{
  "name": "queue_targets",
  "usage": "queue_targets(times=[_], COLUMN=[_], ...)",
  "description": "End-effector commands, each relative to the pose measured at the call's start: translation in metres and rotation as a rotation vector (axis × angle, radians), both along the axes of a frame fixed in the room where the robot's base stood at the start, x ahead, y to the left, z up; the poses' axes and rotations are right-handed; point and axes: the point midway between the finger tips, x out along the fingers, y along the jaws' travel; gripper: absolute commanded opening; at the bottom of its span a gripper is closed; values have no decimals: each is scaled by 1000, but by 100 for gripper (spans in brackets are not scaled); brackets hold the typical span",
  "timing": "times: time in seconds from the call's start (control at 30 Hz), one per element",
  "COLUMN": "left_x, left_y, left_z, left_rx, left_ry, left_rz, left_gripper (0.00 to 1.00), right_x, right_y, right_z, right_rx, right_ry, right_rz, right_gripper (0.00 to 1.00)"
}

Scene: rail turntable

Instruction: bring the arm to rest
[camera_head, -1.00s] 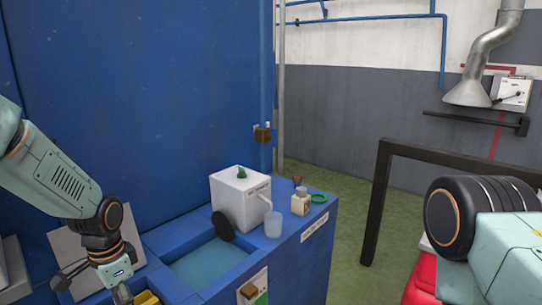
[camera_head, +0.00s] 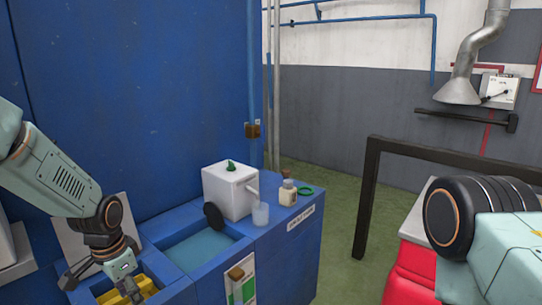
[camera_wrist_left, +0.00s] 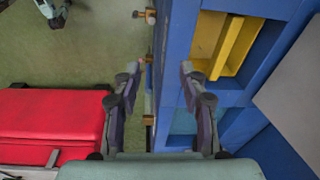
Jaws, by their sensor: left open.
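My left gripper (camera_head: 103,284) hangs at the lower left of the head view, close to the left end of the blue bench (camera_head: 283,262). In the left wrist view its two fingers (camera_wrist_left: 158,88) are spread apart with nothing between them. They appear over the bench's edge and the green floor. My right arm comes in at the right of the head view, but its gripper is out of the picture.
A yellow insert (camera_head: 142,286) sits in the bench's left compartment, beside a water-filled basin (camera_head: 200,245). A white box (camera_head: 229,190), a clear cup (camera_head: 261,214) and a small bottle (camera_head: 287,193) stand on the bench. A red cabinet (camera_head: 412,272) and a black frame (camera_head: 366,200) are right.

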Motion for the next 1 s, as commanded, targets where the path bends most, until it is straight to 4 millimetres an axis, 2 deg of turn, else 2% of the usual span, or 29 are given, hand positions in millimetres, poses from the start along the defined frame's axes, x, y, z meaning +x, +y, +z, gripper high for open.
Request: queue_targets(times=[0.27, 0.37, 0.47, 0.57, 0.67, 0.7, 0.9, 1.0], left_x=[9, -2, -26, -64, -118, -142, -257, -301], left_y=[-19, -31, -45, -57, -67, -69, -74, -76], left_z=[-16, -35, -64, -99, -134, -147, -187, -198], left_rx=[-76, -112, -148, -175, -179, -174, -103, -65], left_ry=[-150, -190, -217, -224, -205, -190, -68, 15], left_rz=[172, 255, 356, 464, 567, 602, 676, 666], left_gripper=[42, 42, 42, 42, 42, 42, 42, 42], right_x=[0, 0, 0, 0, 0, 0, 0, 0], right_y=[0, 0, 0, 0, 0, 0, 0, 0], right_z=[0, -2, -6, -10, -16, -19, -29, -33], right_rx=[0, 0, 0, 0, 0, 0, 0, 0], right_ry=[0, 0, 0, 0, 0, 0, 0, 0], right_rz=[0, 0, 0, 0, 0, 0, 0, 0], right_gripper=[40, 40, 40, 40, 40, 40, 40, 40])
